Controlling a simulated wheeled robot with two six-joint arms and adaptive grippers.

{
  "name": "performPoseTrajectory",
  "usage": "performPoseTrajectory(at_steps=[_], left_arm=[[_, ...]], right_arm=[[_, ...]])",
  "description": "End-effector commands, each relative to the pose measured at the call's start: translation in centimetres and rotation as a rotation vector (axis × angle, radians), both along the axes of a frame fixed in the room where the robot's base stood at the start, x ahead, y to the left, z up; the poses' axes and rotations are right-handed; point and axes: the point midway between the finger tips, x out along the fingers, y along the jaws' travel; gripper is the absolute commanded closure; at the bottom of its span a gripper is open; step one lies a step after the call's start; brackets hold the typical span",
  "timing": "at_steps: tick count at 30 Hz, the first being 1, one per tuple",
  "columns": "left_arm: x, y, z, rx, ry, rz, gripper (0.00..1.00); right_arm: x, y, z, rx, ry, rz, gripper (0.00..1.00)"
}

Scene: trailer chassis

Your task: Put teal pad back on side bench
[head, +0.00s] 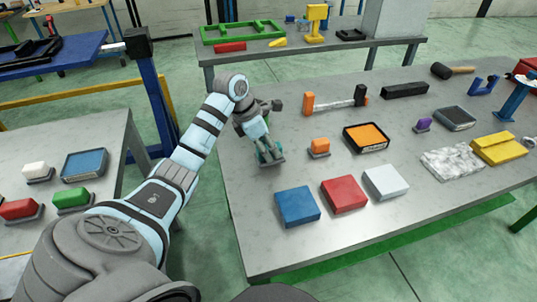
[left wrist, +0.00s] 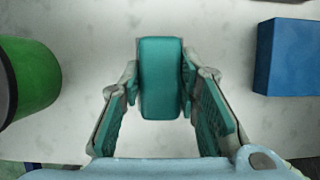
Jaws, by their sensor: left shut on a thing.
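The teal pad (left wrist: 161,77) is between the two fingers of my left gripper (left wrist: 162,100) in the left wrist view, with both fingers against its sides. In the head view my left gripper (head: 268,150) points down at the left part of the main grey table, and the pad is mostly hidden by it. I cannot tell whether the pad touches the tabletop. A grey side bench (head: 103,135) stands at the left, apart from the main table. It holds white, red and green pads and a blue-topped tray (head: 85,163). My right gripper is not in view.
The main table (head: 235,215) holds a blue block (head: 296,206), a red block (head: 344,194), a white block (head: 385,181) and an orange pad (head: 319,147). A blue post (head: 152,95) stands between the benches. A back bench (head: 240,52) carries a green frame.

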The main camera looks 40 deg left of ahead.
Motion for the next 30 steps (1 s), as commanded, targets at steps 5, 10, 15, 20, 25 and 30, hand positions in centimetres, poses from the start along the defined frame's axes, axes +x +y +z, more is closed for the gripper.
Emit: performPoseTrajectory(at_steps=[5, 10, 15, 20, 25, 30], left_arm=[[0.0, 0.0, -1.8, 0.000, 0.000, -0.001, 0.96], [0.0, 0.0, -1.8, 0.000, 0.000, -0.001, 0.96], [0.0, 0.0, -2.0, 0.000, 0.000, -0.001, 0.59], [0.0, 0.0, -2.0, 0.000, 0.000, -0.001, 0.50], [0.0, 0.0, -1.9, 0.000, 0.000, -0.001, 0.50], [-0.4, 0.4, -0.1, 0.002, -0.004, -0.001, 0.50]], right_arm=[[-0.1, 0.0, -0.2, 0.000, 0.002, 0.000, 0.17], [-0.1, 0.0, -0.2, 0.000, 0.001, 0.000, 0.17], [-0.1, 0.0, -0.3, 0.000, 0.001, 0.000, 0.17], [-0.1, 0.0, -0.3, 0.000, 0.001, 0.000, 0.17], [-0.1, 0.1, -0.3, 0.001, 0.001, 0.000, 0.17], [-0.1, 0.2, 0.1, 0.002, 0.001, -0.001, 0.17]])
